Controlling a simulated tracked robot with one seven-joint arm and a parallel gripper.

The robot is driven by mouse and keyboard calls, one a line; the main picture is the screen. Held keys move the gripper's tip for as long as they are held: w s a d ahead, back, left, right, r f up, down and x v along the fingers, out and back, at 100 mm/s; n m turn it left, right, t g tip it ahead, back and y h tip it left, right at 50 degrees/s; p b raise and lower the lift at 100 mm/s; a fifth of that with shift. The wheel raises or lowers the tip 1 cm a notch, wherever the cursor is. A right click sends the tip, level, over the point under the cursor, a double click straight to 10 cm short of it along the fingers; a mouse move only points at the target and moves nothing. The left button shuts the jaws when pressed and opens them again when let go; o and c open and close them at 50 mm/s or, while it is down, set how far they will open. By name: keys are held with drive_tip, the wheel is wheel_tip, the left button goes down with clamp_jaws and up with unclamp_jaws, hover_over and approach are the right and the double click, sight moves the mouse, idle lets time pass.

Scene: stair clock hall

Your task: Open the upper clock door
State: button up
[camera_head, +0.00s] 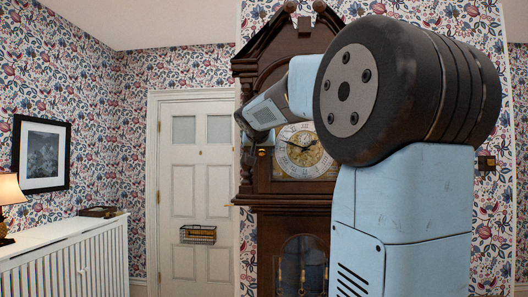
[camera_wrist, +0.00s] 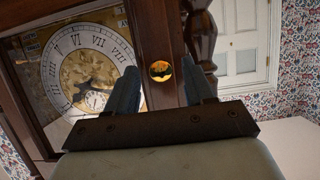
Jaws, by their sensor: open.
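The tall dark wooden clock (camera_head: 291,195) stands upright against the wall in the head view. Its upper door (camera_head: 262,186) frames the dial (camera_head: 305,151) and looks closed, though my arm hides its upper right part. In the wrist view the door's wooden frame (camera_wrist: 157,33) runs beside the dial (camera_wrist: 88,72), which appears tilted. A round brass knob (camera_wrist: 161,71) sits on that frame. My gripper (camera_wrist: 157,82) is open, with one finger on each side of the knob in the picture. I cannot tell whether either finger touches it. In the head view the fingers are mostly hidden.
The clock's lower glazed door (camera_head: 303,265) is below. A turned column (camera_wrist: 201,45) stands close beside the knob. A white panelled door (camera_head: 197,195) with a wire basket (camera_head: 198,234) is left of the clock. A white radiator cover (camera_head: 70,262) with a lamp (camera_head: 8,195) lines the left wall.

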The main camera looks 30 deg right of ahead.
drive_tip(key=shift+c, duration=0.5)
clamp_jaws()
